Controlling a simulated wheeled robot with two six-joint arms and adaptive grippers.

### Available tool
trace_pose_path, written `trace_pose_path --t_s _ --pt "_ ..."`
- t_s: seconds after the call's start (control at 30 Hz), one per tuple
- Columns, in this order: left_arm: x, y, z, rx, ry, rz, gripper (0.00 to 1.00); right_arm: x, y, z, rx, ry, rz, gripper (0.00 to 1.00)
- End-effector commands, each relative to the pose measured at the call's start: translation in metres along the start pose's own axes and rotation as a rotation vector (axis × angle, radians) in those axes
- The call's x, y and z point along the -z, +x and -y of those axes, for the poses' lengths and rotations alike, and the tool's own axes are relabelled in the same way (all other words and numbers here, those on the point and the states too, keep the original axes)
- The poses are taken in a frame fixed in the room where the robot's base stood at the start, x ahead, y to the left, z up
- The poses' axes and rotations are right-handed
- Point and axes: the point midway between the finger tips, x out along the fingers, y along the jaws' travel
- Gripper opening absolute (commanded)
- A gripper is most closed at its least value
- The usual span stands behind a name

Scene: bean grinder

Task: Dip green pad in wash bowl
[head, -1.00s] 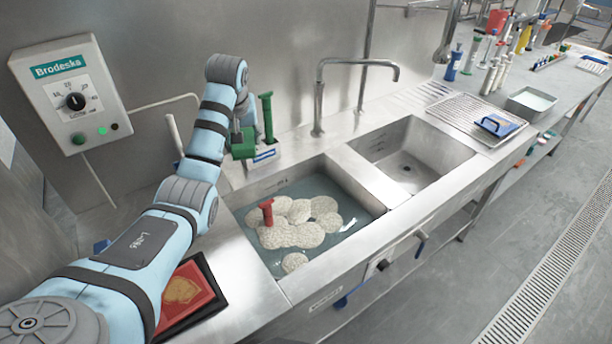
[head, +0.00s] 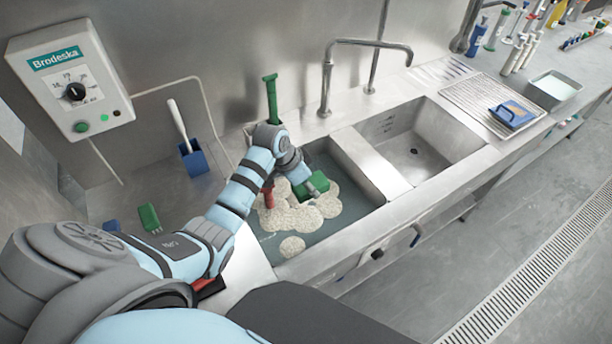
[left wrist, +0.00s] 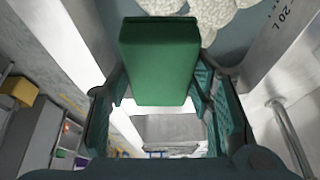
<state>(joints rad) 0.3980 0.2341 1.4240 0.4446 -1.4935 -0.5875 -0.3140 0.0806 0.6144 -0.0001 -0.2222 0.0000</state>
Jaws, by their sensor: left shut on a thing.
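My left gripper (head: 301,179) is shut on a green pad (head: 313,186) and holds it over the wash bowl, the left sink basin (head: 365,203) with grey water and pale foam. In the left wrist view, the green pad (left wrist: 158,60) sits between the fingers, with foam (left wrist: 210,14) beyond it. I cannot tell whether the pad touches the foam or water. The gripper and forearm hide the back left part of the bowl. My right gripper is not in view.
A red handle (head: 268,196) stands in the foam beside the gripper. A tall green handle (head: 271,98) rises behind the bowl. The right basin (head: 420,150) is empty. A blue holder (head: 194,161) stands on the left counter.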

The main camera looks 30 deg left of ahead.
Motion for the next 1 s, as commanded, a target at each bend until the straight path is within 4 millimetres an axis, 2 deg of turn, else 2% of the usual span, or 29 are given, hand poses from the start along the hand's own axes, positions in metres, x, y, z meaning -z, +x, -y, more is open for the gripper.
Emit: trace_pose_path --t_s 0.1,0.2,0.37,0.4,0.47,0.7,1.0 --pt "-0.006 0.018 0.001 -0.002 -0.003 0.005 0.25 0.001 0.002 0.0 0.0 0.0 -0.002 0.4" --pt "-0.015 0.042 0.002 0.0 -0.003 0.004 0.25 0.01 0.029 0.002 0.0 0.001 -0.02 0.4" --pt "-0.027 0.067 0.002 0.0 -0.004 0.005 0.25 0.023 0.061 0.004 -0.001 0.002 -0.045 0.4" --pt "-0.029 0.072 0.002 0.001 -0.004 0.005 0.25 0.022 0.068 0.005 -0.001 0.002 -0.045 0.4" --pt "-0.033 0.08 0.002 -0.001 -0.006 0.007 0.25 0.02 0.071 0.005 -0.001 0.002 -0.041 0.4" --pt "-0.049 0.118 0.002 -0.001 -0.006 0.007 0.25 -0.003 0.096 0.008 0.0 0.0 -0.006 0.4" --pt "-0.065 0.156 0.002 -0.001 -0.006 0.006 0.25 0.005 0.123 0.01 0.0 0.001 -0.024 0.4"
